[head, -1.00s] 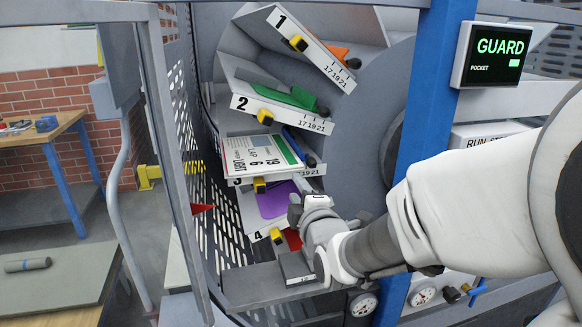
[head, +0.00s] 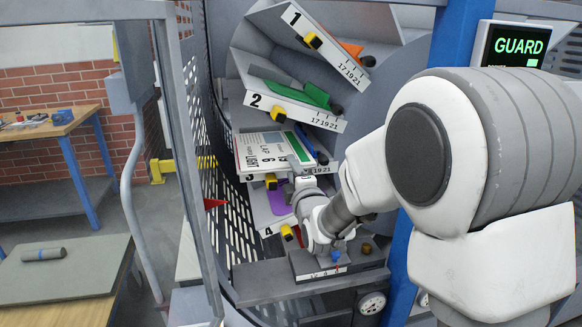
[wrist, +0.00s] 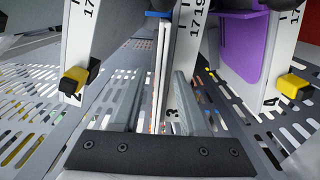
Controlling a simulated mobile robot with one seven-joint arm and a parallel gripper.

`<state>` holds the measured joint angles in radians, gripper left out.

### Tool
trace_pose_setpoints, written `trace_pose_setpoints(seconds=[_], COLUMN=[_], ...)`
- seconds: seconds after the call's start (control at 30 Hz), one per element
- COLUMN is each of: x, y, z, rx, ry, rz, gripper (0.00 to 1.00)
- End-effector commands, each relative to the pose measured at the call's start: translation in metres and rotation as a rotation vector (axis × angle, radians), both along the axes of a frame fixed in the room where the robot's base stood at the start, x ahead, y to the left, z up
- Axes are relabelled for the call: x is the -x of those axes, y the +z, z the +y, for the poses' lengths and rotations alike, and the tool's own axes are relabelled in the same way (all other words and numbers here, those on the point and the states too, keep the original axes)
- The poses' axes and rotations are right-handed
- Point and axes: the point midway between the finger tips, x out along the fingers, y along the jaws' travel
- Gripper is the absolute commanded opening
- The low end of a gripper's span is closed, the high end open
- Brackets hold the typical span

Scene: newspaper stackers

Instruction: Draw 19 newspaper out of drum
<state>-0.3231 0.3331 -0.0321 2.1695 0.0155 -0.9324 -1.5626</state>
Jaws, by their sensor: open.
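The newspaper (head: 262,150), a pale stack with a printed label showing "19" and "LIGHT", lies in pocket 3 of the grey drum (head: 380,75). In the wrist view its thin white edge (wrist: 160,65) stands between my two fingers. My gripper (head: 296,172) is open at the front of pocket 3, on the right part of the newspaper's front edge. In the wrist view my gripper's fingers (wrist: 157,90) lie either side of that edge, with gaps showing. The pocket 3 plate (wrist: 187,40) is close to the right finger. My wrist hides part of the pocket's front.
Pockets 1 (head: 318,40), 2 (head: 293,110) and 4 (head: 270,230) have yellow blocks at their fronts. Pocket 4 holds a purple divider (wrist: 240,45). A perforated guard (head: 203,120) stands left. A grey ledge (head: 255,285) lies below. A "GUARD" screen (head: 518,45) hangs right.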

Motion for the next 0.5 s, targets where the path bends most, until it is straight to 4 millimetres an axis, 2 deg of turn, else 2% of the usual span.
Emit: trace_pose_setpoints(seconds=[0.13,0.43,0.5], x=[-0.0077,-0.0092,-0.0091], y=[-0.0011,-0.0001,-0.0001], z=[0.0023,0.0025,0.0025], rx=[0.0,0.0,0.0], ry=[0.0,0.0,0.0], rz=[0.0,0.001,0.001], gripper=[0.42,0.42,0.38])
